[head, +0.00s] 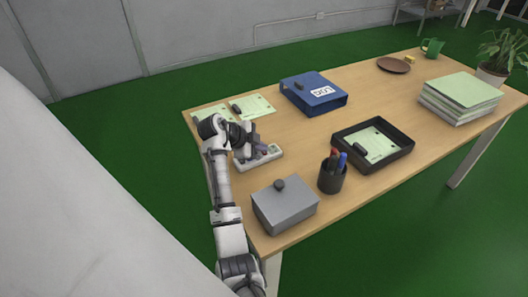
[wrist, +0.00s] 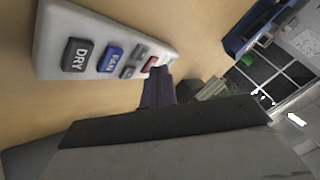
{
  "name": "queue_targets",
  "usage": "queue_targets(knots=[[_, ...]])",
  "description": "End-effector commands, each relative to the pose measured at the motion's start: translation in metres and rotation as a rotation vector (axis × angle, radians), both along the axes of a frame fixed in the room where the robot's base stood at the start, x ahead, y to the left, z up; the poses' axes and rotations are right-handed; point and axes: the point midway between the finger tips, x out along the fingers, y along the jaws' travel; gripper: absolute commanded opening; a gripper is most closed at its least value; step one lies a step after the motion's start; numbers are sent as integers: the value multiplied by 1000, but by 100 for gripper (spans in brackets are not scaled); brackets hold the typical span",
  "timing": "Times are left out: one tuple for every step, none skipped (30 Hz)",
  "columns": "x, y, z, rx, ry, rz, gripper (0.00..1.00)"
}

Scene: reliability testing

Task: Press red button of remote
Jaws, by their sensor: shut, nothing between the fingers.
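The remote (head: 268,158) is a pale box lying on the table near its left edge. In the wrist view the remote (wrist: 60,28) shows a black DRY button (wrist: 76,55), a blue FAN button (wrist: 111,59), small grey buttons and a red button (wrist: 150,64) near its right end. My gripper (head: 259,150) is over the remote. In the wrist view my gripper's dark fingertips (wrist: 160,76) are shut and empty, right beside the red button and partly covering it. I cannot tell whether they touch it.
A grey lidded box (head: 285,210) stands in front of the remote, with a pen cup (head: 332,181) to its right. A black tray (head: 400,152), a blue binder box (head: 313,100) and papers (head: 255,106) lie around. Bare tabletop lies right of the remote.

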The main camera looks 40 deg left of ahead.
Motion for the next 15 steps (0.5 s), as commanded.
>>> queue_targets(knots=[[0, 0, 3, 0, 0, 0, 0], [0, 0, 4, 1, 0, -1, 0], [0, 0, 6, 1, 0, -1, 0], [0, 0, 8, 1, 0, -1, 0], [0, 0, 10, 1, 0, -1, 0], [0, 0, 12, 1, 0, -1, 0], [0, 0, 13, 1, 0, -1, 0], [0, 0, 14, 1, 0, -1, 0], [0, 0, 14, 0, 1, -1, 0], [0, 0, 14, 0, 1, -1, 0], [0, 0, 14, 0, 1, -1, 0], [0, 0, 14, 0, 1, -1, 0], [0, 0, 14, 0, 1, -1, 0], [0, 0, 14, 0, 0, 0, 0], [0, 0, 14, 0, 0, 0, 0]])
